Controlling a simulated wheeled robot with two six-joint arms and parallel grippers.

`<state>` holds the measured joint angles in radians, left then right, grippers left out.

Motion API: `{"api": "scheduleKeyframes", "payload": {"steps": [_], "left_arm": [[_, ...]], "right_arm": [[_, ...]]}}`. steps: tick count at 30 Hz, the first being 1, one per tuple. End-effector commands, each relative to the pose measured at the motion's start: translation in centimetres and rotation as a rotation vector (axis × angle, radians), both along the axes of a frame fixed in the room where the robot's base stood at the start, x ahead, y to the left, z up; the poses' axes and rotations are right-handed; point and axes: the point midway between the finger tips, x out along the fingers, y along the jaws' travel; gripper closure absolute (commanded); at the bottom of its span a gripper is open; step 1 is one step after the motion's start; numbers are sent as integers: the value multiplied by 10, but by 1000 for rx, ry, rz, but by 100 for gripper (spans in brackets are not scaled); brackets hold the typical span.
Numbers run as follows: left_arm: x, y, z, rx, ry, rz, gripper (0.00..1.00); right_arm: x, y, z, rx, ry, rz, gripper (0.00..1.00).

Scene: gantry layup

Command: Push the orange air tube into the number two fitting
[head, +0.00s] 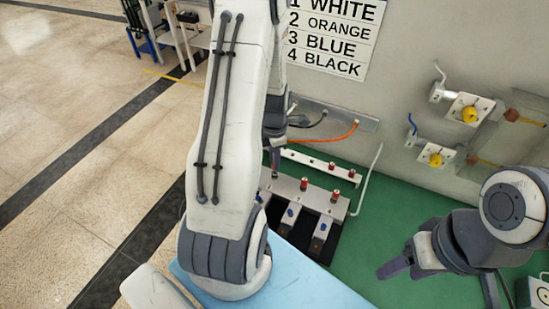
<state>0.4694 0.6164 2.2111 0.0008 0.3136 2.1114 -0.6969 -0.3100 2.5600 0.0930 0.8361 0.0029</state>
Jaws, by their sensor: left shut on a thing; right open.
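The orange air tube (340,137) runs from a bracket on the back wall leftward to my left gripper (276,163). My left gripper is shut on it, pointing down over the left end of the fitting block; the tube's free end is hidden. The grey metal block (318,196) carries a row of upright fittings with red and brass tops, among them one in the middle (304,184) and one at the right (335,196). No numbers are readable on the block. My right gripper (385,272) is open and empty, low over the green mat.
A wall sign (333,38) lists 1 white, 2 orange, 3 blue, 4 black. A white strip (318,167) with red fittings lies behind the block. Yellow-knobbed units (468,113) are at the right. The green mat (400,200) is clear right of the block.

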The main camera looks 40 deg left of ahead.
Motion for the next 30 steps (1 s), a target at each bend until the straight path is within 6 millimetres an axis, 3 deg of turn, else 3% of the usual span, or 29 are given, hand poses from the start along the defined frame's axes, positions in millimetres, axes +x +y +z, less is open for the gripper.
{"api": "scheduleKeyframes", "payload": {"steps": [28, 29, 30], "left_arm": [[0, 0, -25, -1, 1, 0, 100], [0, 0, -24, -1, 1, 0, 69], [0, 0, -24, -1, 1, 0, 54]], "right_arm": [[0, 0, -19, 0, 0, 0, 42], [0, 0, -18, 0, 0, 0, 42], [0, 0, -18, 0, 0, 0, 42]]}}
